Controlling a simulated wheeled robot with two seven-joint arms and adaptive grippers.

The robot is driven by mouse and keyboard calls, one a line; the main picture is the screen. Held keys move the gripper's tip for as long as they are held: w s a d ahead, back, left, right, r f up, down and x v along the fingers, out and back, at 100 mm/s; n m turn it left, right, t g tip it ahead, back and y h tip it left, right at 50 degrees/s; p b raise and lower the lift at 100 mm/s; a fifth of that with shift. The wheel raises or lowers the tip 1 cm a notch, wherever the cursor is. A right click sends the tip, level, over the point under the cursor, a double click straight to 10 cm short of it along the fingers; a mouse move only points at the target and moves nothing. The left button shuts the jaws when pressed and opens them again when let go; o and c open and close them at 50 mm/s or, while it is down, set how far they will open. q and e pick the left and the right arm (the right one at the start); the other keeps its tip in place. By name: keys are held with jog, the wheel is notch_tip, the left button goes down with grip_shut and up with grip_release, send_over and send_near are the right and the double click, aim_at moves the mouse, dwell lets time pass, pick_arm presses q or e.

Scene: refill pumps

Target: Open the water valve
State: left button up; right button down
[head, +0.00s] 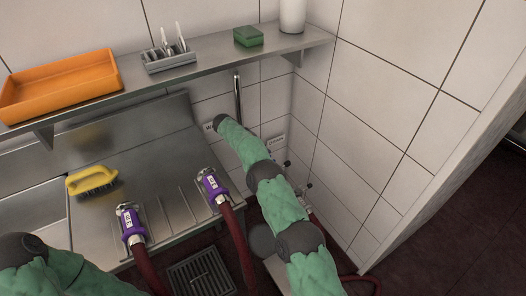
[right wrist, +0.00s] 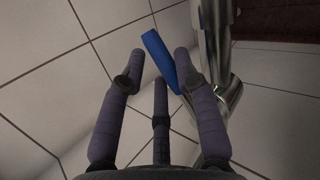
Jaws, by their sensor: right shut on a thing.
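The water valve shows in the right wrist view as a blue lever handle (right wrist: 158,55) beside a shiny metal pipe (right wrist: 213,40). My right gripper (right wrist: 160,62) has its fingers around the blue handle and is shut on it. The handle slants between the fingertips. In the head view my right arm reaches to the tiled wall by a vertical metal pipe (head: 238,95), and it hides the valve and the gripper there. A white label, partly covered, is on the wall beside the arm's end. My left arm shows at the lower left; its gripper is out of view.
A metal shelf (head: 215,62) above carries an orange tray (head: 60,85), a grey holder (head: 168,60) and a green sponge (head: 248,36). A yellow brush (head: 92,180) and two purple hose couplings (head: 131,224) (head: 212,187) lie on the steel counter.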

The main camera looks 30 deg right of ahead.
jog(key=shift+a, duration=0.1)
dwell(0.5)
jog(key=c, duration=0.9)
grip_release()
jog(key=shift+f, duration=0.1)
notch_tip(320, 180, up, 10)
